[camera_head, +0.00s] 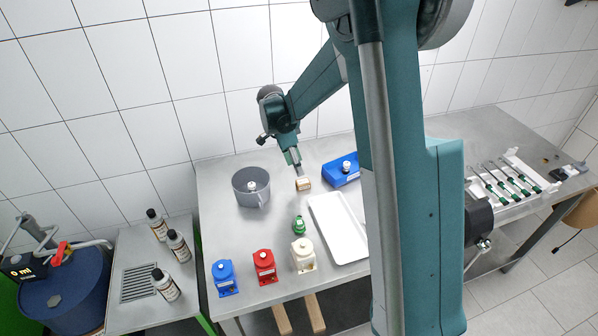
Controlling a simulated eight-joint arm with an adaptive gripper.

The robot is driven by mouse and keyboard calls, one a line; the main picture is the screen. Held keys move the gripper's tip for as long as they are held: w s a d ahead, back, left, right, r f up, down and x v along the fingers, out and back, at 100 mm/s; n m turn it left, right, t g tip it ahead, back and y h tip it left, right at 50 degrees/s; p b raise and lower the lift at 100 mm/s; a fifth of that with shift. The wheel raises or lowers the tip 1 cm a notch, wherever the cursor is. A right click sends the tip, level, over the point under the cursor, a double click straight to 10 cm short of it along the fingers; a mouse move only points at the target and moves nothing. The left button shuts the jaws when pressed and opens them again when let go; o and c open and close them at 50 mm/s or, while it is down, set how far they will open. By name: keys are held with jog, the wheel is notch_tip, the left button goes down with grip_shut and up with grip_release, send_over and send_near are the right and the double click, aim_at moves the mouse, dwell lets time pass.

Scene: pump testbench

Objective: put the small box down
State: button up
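The small box (303,185) is tan and white and sits at the tip of my gripper (300,176), over the back middle of the grey metal table (230,295). The fingers reach down to its top and appear shut on it. The fingertips are small in this view. I cannot tell whether the underside of the box touches the table or is a little above it.
A grey pot (240,196) stands left of the box, a blue bin (333,178) right of it. A white tray (340,232) and a small green item (299,226) lie nearer. Blue (224,279), red (264,267) and white (303,256) pumps line the front.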

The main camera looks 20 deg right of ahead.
jog(key=shift+v, duration=1.35)
jog(key=shift+r, duration=0.1)
jog(key=s+a+r+n+t+y, duration=0.1)
jog(key=s+r+n+t+y, duration=0.15)
jog(key=s+r+n, duration=1.05)
jog(key=s+a+r+n+t, duration=0.1)
jog(key=s+n+t, duration=0.1)
jog(key=s, duration=1)
jog(key=s+a+r+n+t, duration=0.1)
jog(key=s+r+n+t, duration=0.1)
jog(key=s, duration=1)
jog(key=shift+s+a+r+n+t, duration=0.25)
jog(key=shift+s+n+t, duration=0.1)
jog(key=shift+n, duration=0.15)
